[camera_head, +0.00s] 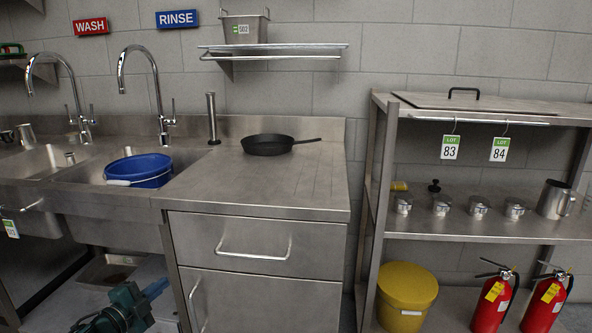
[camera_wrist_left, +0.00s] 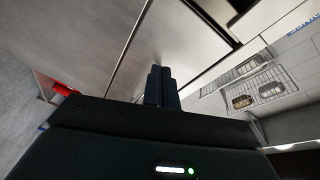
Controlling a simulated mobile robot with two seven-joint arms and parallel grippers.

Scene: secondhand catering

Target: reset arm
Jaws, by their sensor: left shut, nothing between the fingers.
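My left gripper (camera_head: 158,286) is low at the bottom left of the head view, in front of the open space under the sink. In the left wrist view its two dark fingers (camera_wrist_left: 161,88) are together, with nothing between them. My right gripper does not show in either view. The task names no object to handle.
A blue bucket (camera_head: 139,170) sits in the rinse sink. A black frying pan (camera_head: 268,145) lies on the steel counter (camera_head: 240,185) above closed drawers. At right, a shelf unit (camera_head: 480,228) holds metal containers, with a yellow-lidded bucket (camera_head: 407,287) and red extinguishers (camera_head: 492,303) below.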

